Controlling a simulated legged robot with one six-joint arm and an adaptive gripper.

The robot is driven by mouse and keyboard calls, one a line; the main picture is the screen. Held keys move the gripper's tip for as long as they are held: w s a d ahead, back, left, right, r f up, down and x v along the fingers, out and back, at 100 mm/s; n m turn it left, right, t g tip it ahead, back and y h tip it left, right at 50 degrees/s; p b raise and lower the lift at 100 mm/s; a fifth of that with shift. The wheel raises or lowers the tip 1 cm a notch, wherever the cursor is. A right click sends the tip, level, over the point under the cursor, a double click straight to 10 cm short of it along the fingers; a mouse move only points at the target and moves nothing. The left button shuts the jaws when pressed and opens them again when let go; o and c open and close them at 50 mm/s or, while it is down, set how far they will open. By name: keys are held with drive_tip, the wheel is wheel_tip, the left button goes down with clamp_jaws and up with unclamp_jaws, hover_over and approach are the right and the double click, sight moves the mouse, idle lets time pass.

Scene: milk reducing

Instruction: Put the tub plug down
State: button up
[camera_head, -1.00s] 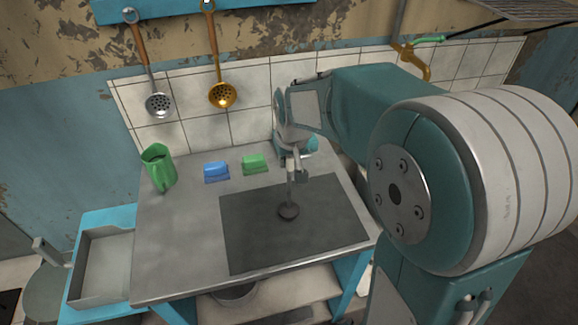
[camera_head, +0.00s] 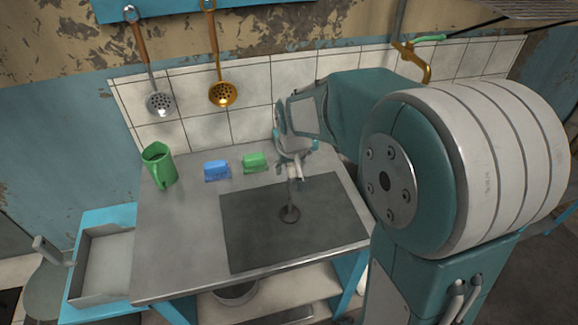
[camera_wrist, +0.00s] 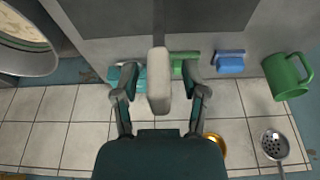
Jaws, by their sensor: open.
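The tub plug (camera_head: 290,214) stands upright on the dark panel (camera_head: 250,240) set in the grey worktop. Its round dark base appears to touch the panel, and a thin stem rises from it. In the wrist view its pale handle (camera_wrist: 158,82) lies between my fingers. My gripper (camera_head: 296,168) is above the base, at the top of the stem. In the wrist view my gripper (camera_wrist: 158,92) is open, with a finger on each side of the handle and gaps visible. The base is not clear in the wrist view.
A green jug (camera_head: 160,167), a blue brush-like item (camera_head: 216,171) and a green one (camera_head: 255,162) stand left of my gripper. A tiled wall is behind, with two hanging skimmers (camera_head: 222,94). A brass tap (camera_head: 415,62) is at upper right. The worktop's front left is clear.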

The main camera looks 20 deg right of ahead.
drive_tip(key=v, duration=1.1)
drive_tip(key=s+t, duration=0.2)
drive_tip(key=s, duration=1.7)
drive_tip(key=shift+s+d, duration=0.2)
idle(4.8)
